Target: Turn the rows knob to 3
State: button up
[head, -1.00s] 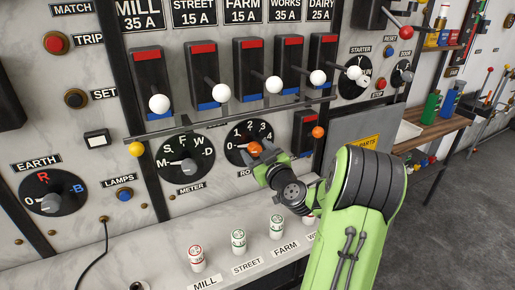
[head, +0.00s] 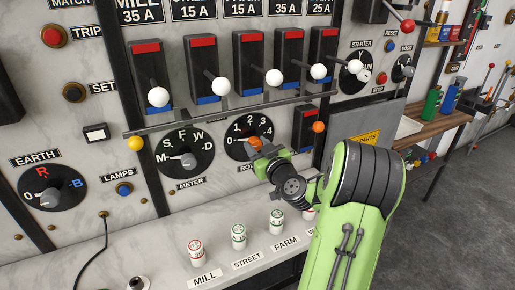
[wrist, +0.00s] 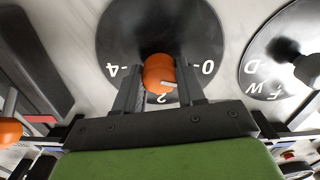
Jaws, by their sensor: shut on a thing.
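The rows knob is an orange knob (wrist: 158,72) with a short white pointer mark, at the middle of a black dial (head: 237,146) numbered 0 to 4. My gripper (head: 260,147) reaches it from the lower right in the head view and is shut on it. In the wrist view, my gripper's two fingers (wrist: 160,80) stand on either side of the knob. The dial looks upside down there, with 4 on the left and 0 on the right. The white mark lies toward the 0 side. The fingers hide the 1 and 3 there.
The meter dial (head: 175,150) is just left of the rows dial. A rail (head: 225,115) and a row of white-balled levers (head: 221,84) are above. An orange-balled lever (head: 318,127) is close on the right. Several small fuses (head: 239,236) stand on the ledge below.

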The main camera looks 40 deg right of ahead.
jog(key=m+b, duration=0.1)
jog(key=m, duration=1)
jog(key=m+p, duration=0.1)
jog(key=m, duration=0.5)
jog(key=shift+m, duration=0.4)
jog(key=shift+m+p, duration=1.1)
jog(key=shift+m, duration=1.2)
jog(key=shift+f, duration=0.1)
jog(key=o, duration=1.1)
jog(key=shift+c, duration=0.2)
jog(key=shift+s, duration=0.1)
